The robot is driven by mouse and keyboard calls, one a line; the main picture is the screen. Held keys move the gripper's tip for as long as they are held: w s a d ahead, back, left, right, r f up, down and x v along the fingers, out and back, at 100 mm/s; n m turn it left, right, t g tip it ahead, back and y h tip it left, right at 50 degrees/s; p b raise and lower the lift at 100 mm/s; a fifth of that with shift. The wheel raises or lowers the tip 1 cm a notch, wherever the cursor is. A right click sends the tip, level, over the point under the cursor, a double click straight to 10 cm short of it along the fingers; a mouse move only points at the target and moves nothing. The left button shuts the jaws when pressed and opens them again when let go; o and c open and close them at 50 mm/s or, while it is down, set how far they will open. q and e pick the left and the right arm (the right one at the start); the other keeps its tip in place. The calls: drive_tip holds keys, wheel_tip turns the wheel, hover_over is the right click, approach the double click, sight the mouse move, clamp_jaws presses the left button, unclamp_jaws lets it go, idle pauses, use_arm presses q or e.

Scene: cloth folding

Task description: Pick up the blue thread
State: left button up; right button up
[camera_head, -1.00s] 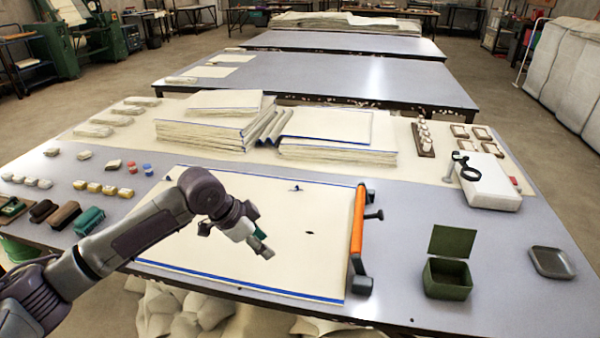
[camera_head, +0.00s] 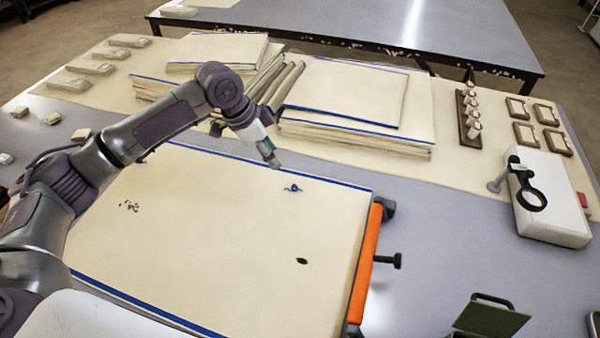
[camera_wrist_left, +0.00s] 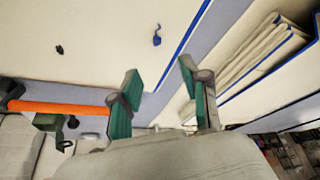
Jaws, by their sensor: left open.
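The blue thread (camera_head: 293,188) is a small dark-blue tangle lying on the cream cloth (camera_head: 220,230), near its far right part. It also shows in the left wrist view (camera_wrist_left: 157,37), beyond the fingertips. My left gripper (camera_head: 272,158) is above the cloth's far edge, up and to the left of the thread, and apart from it. In the left wrist view its two green-padded fingers (camera_wrist_left: 158,82) are spread apart with nothing between them. My right gripper is not in view.
A dark spot (camera_head: 302,261) and a dark speckled patch (camera_head: 129,206) lie on the cloth. An orange bar (camera_head: 365,262) runs along its right edge. Stacks of folded cloth (camera_head: 350,95) stand behind.

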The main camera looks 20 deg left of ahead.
sight(293, 185)
use_arm(q)
drive_tip(key=x, duration=1.3)
drive_tip(key=shift+s+d+f, duration=0.15)
drive_tip(key=shift+s, duration=0.05)
drive_tip(key=c, duration=0.7)
